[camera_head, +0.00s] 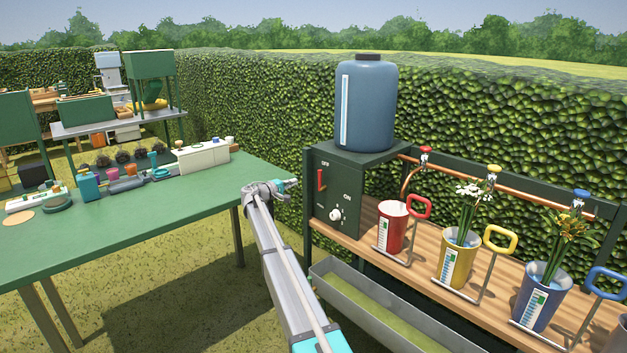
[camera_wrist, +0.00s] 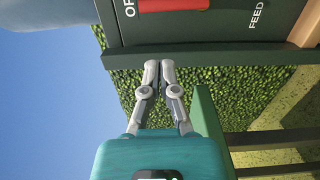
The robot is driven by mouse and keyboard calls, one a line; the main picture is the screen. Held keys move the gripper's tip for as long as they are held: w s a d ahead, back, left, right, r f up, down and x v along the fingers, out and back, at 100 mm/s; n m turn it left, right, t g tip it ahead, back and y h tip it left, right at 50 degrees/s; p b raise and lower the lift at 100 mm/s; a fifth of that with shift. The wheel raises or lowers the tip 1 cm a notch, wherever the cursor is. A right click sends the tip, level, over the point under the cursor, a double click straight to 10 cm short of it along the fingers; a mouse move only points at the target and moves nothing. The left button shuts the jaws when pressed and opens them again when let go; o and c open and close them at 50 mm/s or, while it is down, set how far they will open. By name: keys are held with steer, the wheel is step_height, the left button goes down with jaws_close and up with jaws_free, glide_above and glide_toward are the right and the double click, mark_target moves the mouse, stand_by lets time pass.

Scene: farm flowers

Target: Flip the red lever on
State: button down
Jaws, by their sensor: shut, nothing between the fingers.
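The red lever (camera_head: 321,180) is on the front of the dark green control box (camera_head: 340,210), just below the OFF label. An ON label sits lower right on the same panel. In the wrist view the red lever (camera_wrist: 172,5) shows only partly at the top edge, beside a cut-off label starting OF. My gripper (camera_head: 292,182) is just left of the box, apart from the lever. In the wrist view the fingertips (camera_wrist: 160,66) are together and empty, close to the panel's dark edge, with the lever beyond them.
A white knob (camera_head: 336,214) is below the lever. A blue tank (camera_head: 366,105) stands on the box. Red (camera_head: 392,228), yellow (camera_head: 458,258) and blue (camera_head: 544,298) buckets stand on the wooden shelf at right. A green table (camera_head: 130,230) is at left.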

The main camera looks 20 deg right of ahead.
steer(key=shift+x, duration=5)
steer(key=shift+d, duration=0.1)
